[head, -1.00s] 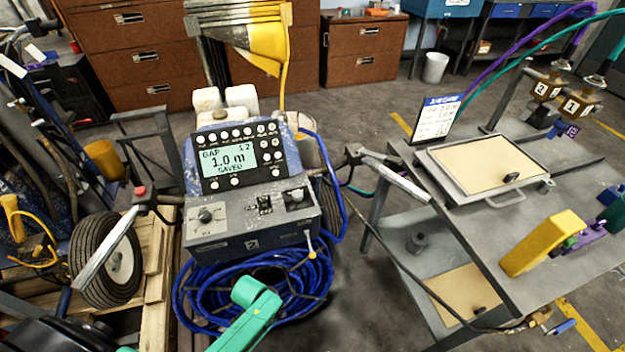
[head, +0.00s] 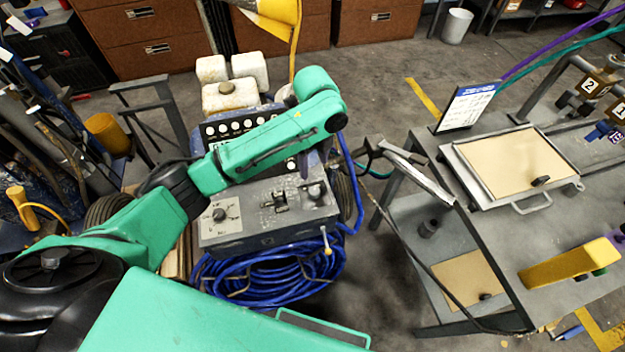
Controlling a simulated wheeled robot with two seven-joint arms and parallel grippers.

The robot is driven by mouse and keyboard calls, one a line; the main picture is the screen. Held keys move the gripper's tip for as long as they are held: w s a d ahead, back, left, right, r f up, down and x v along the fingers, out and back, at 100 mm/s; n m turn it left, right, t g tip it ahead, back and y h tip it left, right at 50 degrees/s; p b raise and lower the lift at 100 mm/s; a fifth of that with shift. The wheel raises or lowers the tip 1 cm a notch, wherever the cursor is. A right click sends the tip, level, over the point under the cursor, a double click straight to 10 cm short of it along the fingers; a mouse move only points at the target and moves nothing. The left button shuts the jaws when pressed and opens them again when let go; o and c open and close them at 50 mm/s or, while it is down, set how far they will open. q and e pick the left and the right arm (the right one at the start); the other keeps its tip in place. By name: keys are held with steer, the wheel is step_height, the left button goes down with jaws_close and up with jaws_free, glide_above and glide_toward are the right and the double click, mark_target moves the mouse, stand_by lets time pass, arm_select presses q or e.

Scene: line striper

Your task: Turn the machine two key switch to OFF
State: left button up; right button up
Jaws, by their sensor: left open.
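The blue line striper (head: 265,233) marked as machine two in the earlier view stands in the middle. I cannot read which one is the key switch. My left gripper (head: 308,168) points down just above the right-hand knob, open, with its fingers partly hidden by the wrist. I cannot tell if it touches the panel.
A blue hose coil (head: 270,270) hangs below the panel. A grey cart (head: 490,235) at right bears a tan-topped tray (head: 512,165), a sign (head: 467,107) and a yellow part (head: 568,262). Floor shows behind the cart.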

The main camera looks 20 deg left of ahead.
arm_select(q)
glide_above(314, 190)
steer(key=f, duration=0.3)
steer(key=s+f, duration=0.1)
steer(key=shift+d+f, duration=0.2)
steer(key=shift+d, duration=0.05)
steer(key=f, duration=0.3)
steer(key=w+f, duration=0.1)
steer(key=shift+a+f+p, duration=0.3)
steer(key=shift+f, duration=0.05)
step_height(314, 190, down, 2)
steer(key=shift+f, duration=0.1)
steer(key=shift+d, duration=0.1)
steer(key=shift+s, duration=0.1)
jaws_close()
arm_select(e)
steer(key=shift+s+d+r, duration=0.1)
steer(key=shift+s+r, duration=0.1)
steer(key=shift+s, duration=0.25)
steer(key=shift+s+d+r, duration=0.1)
steer(key=shift+s+r, duration=0.05)
steer(key=shift+s, duration=0.25)
